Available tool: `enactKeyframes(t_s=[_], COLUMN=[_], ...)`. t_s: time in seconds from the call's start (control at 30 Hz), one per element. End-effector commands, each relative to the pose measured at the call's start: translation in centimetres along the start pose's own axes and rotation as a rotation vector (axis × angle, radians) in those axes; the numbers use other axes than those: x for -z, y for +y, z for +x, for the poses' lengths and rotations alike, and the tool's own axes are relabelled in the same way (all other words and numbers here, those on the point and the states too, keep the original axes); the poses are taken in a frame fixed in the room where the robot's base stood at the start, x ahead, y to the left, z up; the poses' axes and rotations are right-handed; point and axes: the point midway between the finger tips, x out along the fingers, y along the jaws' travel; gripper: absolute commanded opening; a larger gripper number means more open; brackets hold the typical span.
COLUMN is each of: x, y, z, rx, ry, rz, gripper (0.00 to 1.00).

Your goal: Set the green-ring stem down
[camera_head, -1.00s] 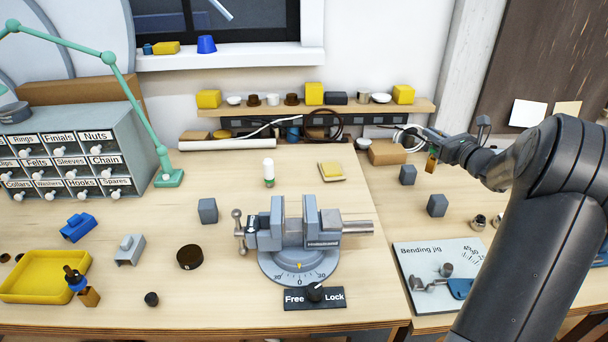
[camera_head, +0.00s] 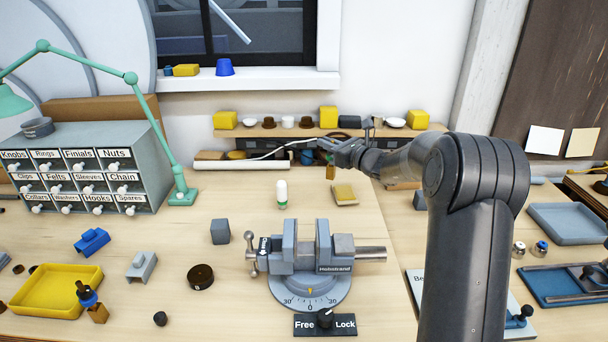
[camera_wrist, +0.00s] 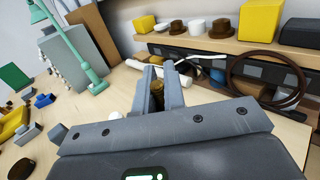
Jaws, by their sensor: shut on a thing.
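My gripper (camera_head: 328,148) is raised over the back of the bench, its fingers pointing left. It is shut on a small brass-coloured piece (camera_head: 331,172), which hangs below the fingers. In the wrist view the brass-coloured piece (camera_wrist: 157,88) shows partly between the fingers (camera_wrist: 161,80); no green ring is visible on it. A white upright cylinder with a green ring (camera_head: 282,195) stands on the bench, left of and nearer than my gripper. A white rounded top beside the fingers (camera_wrist: 115,116) in the wrist view is probably this cylinder.
A yellow pad (camera_head: 344,192) lies below my gripper. The grey vise (camera_head: 310,258) stands in front, with a grey block (camera_head: 220,231) to its left. A shelf (camera_head: 290,132) with small items and cables runs behind. Bare bench lies left of the white cylinder.

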Motion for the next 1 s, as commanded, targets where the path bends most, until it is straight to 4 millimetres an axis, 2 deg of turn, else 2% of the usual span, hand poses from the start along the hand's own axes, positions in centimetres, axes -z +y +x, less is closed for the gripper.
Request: enactKeyframes(t_s=[0.03, 0.2, 0.4, 0.57, 0.8, 1.0], x=[0.8, 3.0, 4.4, 5.1, 8.4, 8.6], y=[0.7, 2.1, 3.1, 3.2, 3.2, 3.2], z=[1.2, 4.5, 6.8, 7.1, 7.1, 7.0], rx=[-0.004, -0.003, -0.001, 0.000, 0.000, 0.001], ry=[0.001, 0.000, -0.001, -0.001, 0.002, -0.001], rz=[0.001, 0.001, 0.000, 0.000, 0.001, -0.001], gripper=[0.00, 0.00, 0.00, 0.00, 0.00, 0.00])
